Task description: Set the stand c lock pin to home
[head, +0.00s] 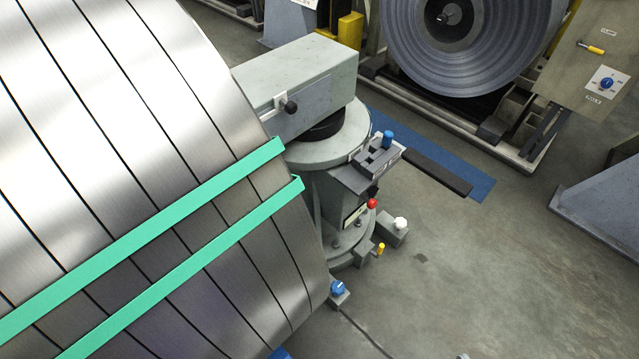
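A grey stand (330,205) with a round top plate and a box-shaped arm (300,75) stands mid-picture, partly behind a large steel coil (130,120). A blue-topped pin (387,138) sits upright in a slotted grey bracket (372,163) on the stand's right side. Lower on the stand are a red knob (371,203), a white knob (400,223) and a yellow handle (380,249). A black knob (290,107) is on the box-shaped arm. I cannot read any label, so I cannot tell which stand is c or which piece is the lock pin. My gripper is not in view.
Two green straps (150,235) cross the near coil. A blue switch (337,288) sits low by the coil's edge. Another coil (470,40) stands at the back, beside a panel with a yellow-tipped handle (592,47) and blue dial (606,84). The floor (480,270) at lower right is mostly clear.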

